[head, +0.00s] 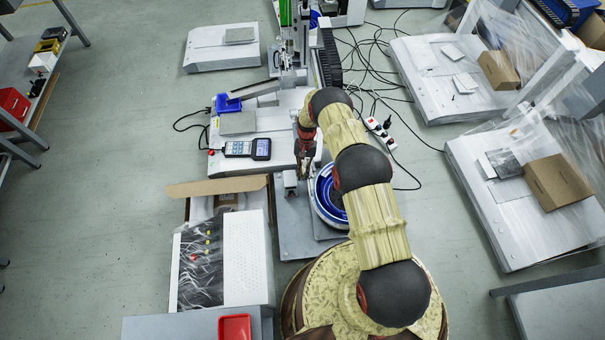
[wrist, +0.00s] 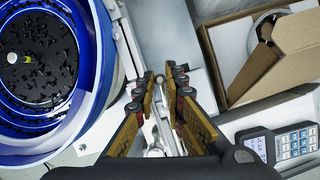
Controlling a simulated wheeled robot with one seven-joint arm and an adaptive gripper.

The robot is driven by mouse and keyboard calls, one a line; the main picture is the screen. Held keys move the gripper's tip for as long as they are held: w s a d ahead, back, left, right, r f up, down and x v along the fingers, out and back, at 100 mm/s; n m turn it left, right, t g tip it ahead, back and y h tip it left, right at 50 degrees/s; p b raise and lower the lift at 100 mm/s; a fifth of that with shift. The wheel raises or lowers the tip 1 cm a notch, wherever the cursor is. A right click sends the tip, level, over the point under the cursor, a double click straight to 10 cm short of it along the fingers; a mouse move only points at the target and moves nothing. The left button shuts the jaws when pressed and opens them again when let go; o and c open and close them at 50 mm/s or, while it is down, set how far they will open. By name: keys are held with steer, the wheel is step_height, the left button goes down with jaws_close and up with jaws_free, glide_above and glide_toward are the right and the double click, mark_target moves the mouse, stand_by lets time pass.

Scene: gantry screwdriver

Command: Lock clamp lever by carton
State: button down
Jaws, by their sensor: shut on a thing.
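My gripper (wrist: 159,78) is shut on a small silver clamp lever (wrist: 160,82). It shows in the wrist view as a narrow metal bar with a rounded end between my fingers. The fingers hide part of it, so its exact angle and whether it is locked cannot be told. An open brown carton (wrist: 214,62) stands just right of my gripper in the wrist view. In the head view my gripper (head: 304,170) is low beside the white machine base, and the carton (head: 217,187) lies to its left. The lever cannot be made out there.
A blue-rimmed round feeder bowl (wrist: 88,106) with dark small parts is close left of my gripper in the wrist view. A handheld keypad unit (wrist: 283,146) lies at the lower right. In the head view, a white cabinet (head: 247,262) stands in front of the carton.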

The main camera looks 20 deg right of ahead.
mark_target(304, 171)
stand_by(0.4)
steer(key=c, duration=1.9)
jaws_free()
steer(key=shift+v, duration=4)
